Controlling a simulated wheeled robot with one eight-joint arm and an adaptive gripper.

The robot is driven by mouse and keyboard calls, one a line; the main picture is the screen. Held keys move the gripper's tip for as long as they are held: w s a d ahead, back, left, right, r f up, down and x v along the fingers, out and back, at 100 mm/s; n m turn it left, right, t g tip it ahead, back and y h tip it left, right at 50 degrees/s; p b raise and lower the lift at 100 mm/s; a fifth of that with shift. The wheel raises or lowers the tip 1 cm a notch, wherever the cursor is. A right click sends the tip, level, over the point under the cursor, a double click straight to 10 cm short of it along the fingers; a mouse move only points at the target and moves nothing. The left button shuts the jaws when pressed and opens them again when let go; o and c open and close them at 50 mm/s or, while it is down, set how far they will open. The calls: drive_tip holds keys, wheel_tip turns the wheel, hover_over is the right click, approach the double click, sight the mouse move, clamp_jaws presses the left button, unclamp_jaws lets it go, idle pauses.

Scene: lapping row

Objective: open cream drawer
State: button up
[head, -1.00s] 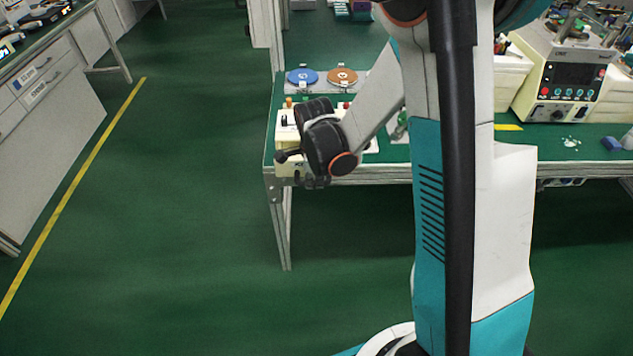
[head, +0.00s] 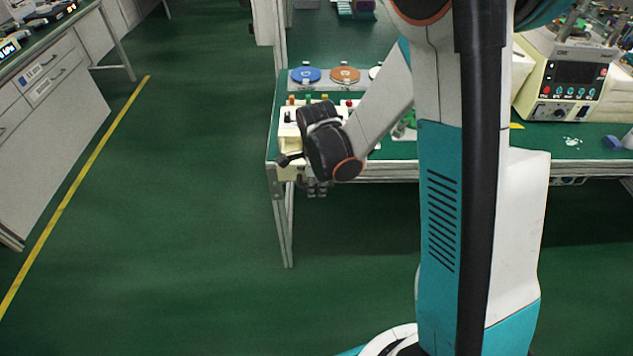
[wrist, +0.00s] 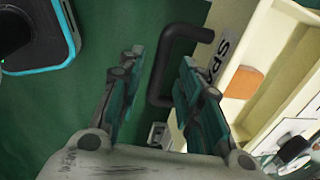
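The cream drawer unit (head: 287,132) sits at the near left corner of the green bench; my wrist hides much of it in the head view. In the wrist view, its cream body (wrist: 262,35) is at the right, with a partly hidden label starting "SPA". A black bracket handle (wrist: 165,62) stands out from the labelled front. My gripper (wrist: 162,62) is open, with one finger on each side of the handle's bar. The fingers look apart from the bar, though the right one covers part of the handle. In the head view, my gripper (head: 317,189) hangs at the bench's front edge.
An orange block (wrist: 245,82) shows inside an open cream compartment. Blue (head: 305,75) and orange (head: 345,74) discs lie behind the unit. A cream instrument (head: 565,85) stands at the right. The floor left of the bench is clear up to a white cabinet (head: 50,120).

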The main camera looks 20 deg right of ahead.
wheel_tip(320, 180, up, 12)
drive_tip(key=s, duration=0.2)
drive_tip(key=shift+a+f, duration=0.2)
drive_tip(key=shift+a, duration=0.15)
idle(0.3)
drive_tip(key=s+r+n+t, duration=0.2)
drive_tip(key=s+r+n, duration=0.3)
drive_tip(key=s+n, duration=0.3)
drive_tip(key=s+d+r+n+t, duration=0.1)
drive_tip(key=s+r+n+t, duration=0.2)
drive_tip(key=n, duration=1)
drive_tip(key=s+r, duration=0.2)
drive_tip(key=s, duration=0.3)
drive_tip(key=shift+s+r+y, duration=0.2)
drive_tip(key=shift+r+y, duration=0.1)
drive_tip(key=shift+r, duration=0.1)
